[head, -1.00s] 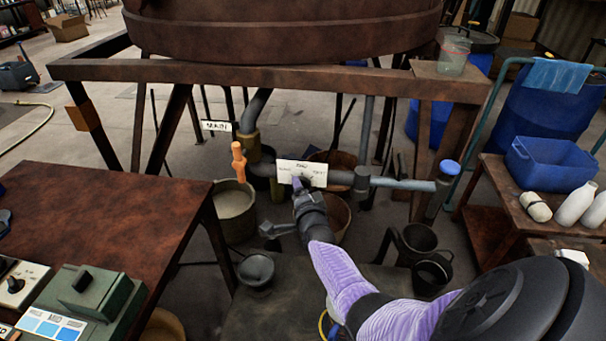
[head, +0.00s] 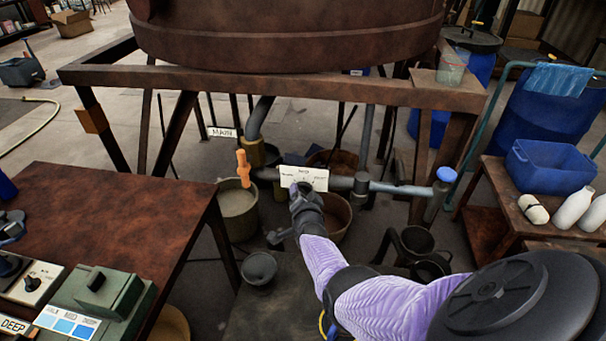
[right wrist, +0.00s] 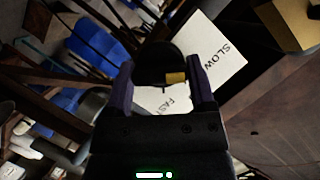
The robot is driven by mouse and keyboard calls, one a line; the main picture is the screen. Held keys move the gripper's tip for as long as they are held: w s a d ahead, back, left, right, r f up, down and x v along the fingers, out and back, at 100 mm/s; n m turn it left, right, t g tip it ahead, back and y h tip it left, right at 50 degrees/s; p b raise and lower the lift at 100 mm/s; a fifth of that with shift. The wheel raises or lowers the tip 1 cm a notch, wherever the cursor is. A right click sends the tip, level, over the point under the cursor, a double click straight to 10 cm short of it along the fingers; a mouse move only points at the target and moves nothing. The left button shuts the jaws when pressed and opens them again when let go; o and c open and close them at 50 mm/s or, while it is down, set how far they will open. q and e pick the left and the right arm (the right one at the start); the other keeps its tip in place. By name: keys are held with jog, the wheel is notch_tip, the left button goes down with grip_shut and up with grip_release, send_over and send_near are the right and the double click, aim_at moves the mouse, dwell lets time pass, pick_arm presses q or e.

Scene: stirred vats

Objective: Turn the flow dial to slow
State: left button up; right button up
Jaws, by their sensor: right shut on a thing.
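The flow dial's white plate (head: 317,180) sits on the pipe below the big vat. Small words on it are hard to read in the head view. In the right wrist view the plate (right wrist: 225,35) shows SLOW on one side and FAST on the other. The dark round dial (right wrist: 158,62) with a yellow mark (right wrist: 176,77) lies between the fingers. My right gripper (head: 299,189), also in the right wrist view (right wrist: 160,85), is shut on the dial and hides part of it. Where the dial points is unclear. My left gripper is not in view.
An orange handle (head: 243,168) stands left of the plate, near a MAIN sign (head: 222,132). A blue-capped pipe end (head: 446,175) is to the right. The vat frame's beam (head: 270,90) runs above. A brown table (head: 110,225) with a green box (head: 105,290) is at left.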

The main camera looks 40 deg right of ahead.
jog(key=o, duration=1.2)
jog(key=shift+s+a+r, duration=0.1)
jog(key=p+v, duration=0.7)
jog(key=v, duration=0.2)
jog(key=shift+s+a, duration=0.25)
